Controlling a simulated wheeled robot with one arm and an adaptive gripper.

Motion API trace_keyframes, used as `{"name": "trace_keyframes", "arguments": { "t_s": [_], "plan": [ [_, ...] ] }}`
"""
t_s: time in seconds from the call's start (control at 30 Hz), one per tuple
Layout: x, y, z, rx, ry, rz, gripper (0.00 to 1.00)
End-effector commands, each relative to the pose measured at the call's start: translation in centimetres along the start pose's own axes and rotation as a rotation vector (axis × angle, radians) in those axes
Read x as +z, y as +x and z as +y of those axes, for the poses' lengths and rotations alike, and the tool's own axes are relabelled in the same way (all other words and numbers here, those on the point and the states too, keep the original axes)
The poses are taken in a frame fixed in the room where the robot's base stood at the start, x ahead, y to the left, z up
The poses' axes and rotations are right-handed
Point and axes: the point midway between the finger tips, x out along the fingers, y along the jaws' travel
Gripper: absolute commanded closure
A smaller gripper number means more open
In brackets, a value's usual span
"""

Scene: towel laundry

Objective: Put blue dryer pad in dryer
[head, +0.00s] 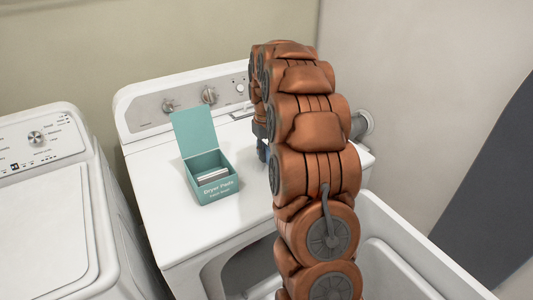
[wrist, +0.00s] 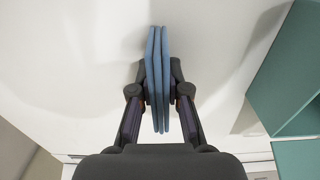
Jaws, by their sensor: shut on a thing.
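My gripper (wrist: 158,78) is shut on the blue dryer pad (wrist: 155,60). The pad stands on edge between the fingers in the wrist view and shows as a few thin blue layers side by side. In the head view my gripper is mostly hidden behind my arm, over the right part of the dryer top, with a bit of blue beside it. The white dryer (head: 160,220) stands in the middle, with a rounded opening (head: 240,272) low in its front, partly hidden by my arm.
An open teal Dryer Pads box (head: 214,190) with white-edged contents stands on the dryer top, left of my gripper; it also shows in the wrist view (wrist: 285,85). A white washer (head: 45,215) stands at left.

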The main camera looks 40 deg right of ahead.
Motion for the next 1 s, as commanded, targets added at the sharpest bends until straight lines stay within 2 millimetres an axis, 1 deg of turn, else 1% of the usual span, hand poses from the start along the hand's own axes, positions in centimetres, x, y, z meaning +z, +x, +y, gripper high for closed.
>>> {"name": "trace_keyframes", "arguments": {
  "t_s": [0.1,0.47,0.5,0.73,1.0],
  "plan": [
    [-0.03,0.82,0.04,0.001,0.001,0.002,0.99],
    [-0.06,1.31,0.02,0.001,0.000,0.002,0.99],
    [-0.06,1.33,0.01,0.001,0.000,0.002,0.84],
    [-0.06,1.26,0.01,0.001,0.000,0.002,0.60],
    [-0.05,1.22,0.01,0.001,0.000,0.002,0.60]
  ]
}}
